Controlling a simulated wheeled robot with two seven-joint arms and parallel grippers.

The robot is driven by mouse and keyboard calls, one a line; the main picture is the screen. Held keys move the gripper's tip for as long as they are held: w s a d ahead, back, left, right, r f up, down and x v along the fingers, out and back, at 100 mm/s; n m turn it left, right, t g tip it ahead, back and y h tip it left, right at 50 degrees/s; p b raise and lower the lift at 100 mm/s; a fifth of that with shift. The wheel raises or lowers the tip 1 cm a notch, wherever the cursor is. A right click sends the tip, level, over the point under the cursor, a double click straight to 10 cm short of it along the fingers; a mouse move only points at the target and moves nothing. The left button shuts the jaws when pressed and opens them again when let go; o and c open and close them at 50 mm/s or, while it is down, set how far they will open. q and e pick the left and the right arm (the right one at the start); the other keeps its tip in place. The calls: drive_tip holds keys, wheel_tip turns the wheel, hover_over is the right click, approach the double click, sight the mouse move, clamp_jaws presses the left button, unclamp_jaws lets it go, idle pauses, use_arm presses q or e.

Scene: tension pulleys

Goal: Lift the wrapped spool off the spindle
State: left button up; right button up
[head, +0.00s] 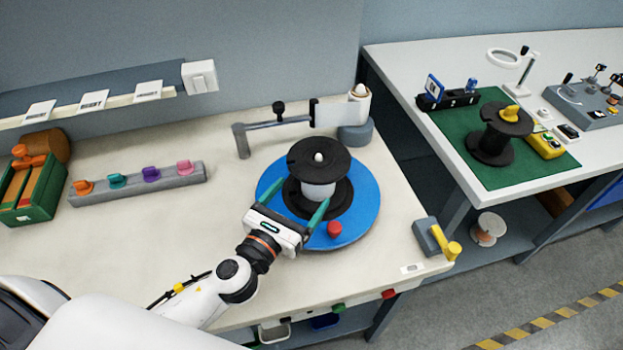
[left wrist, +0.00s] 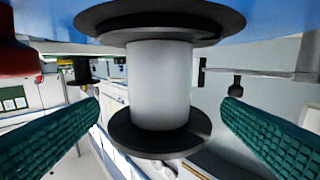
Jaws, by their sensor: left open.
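The wrapped spool (head: 318,189) has black flanges and a white wound middle. It stands upright on the spindle, whose pale tip (head: 319,157) shows through the top flange, over a round blue base (head: 364,205). My left gripper (head: 291,206) is open at the near side of the spool, its green fingers pointing at it, one on either side. The left wrist view appears upside down. There the white middle (left wrist: 160,85) shows between the spread fingers, with a visible gap on each side. The spindle's shaft is hidden inside the spool. My right gripper is not in view.
A red knob (head: 334,229) sits on the blue base beside the fingers. A grey arm (head: 275,125) with a white roll (head: 358,105) stands behind the spool. A rack of coloured knobs (head: 138,183) is at left. The bench between is clear. Another black spool (head: 498,135) stands on the right table.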

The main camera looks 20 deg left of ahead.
sight(323, 165)
use_arm(q)
drive_tip(key=w, duration=0.3)
drive_tip(key=w+d+p, duration=0.1)
drive_tip(key=w, duration=0.5)
drive_tip(key=shift+d+r+p, duration=0.1)
drive_tip(key=shift+d+p, duration=0.25)
drive_tip(key=shift+w+d, duration=0.15)
drive_tip(key=shift+w, duration=0.4)
drive_tip(key=shift+c, duration=0.6)
drive_tip(key=c, duration=1.4)
drive_tip(key=shift+r, duration=0.1)
drive_tip(key=shift+c, duration=0.2)
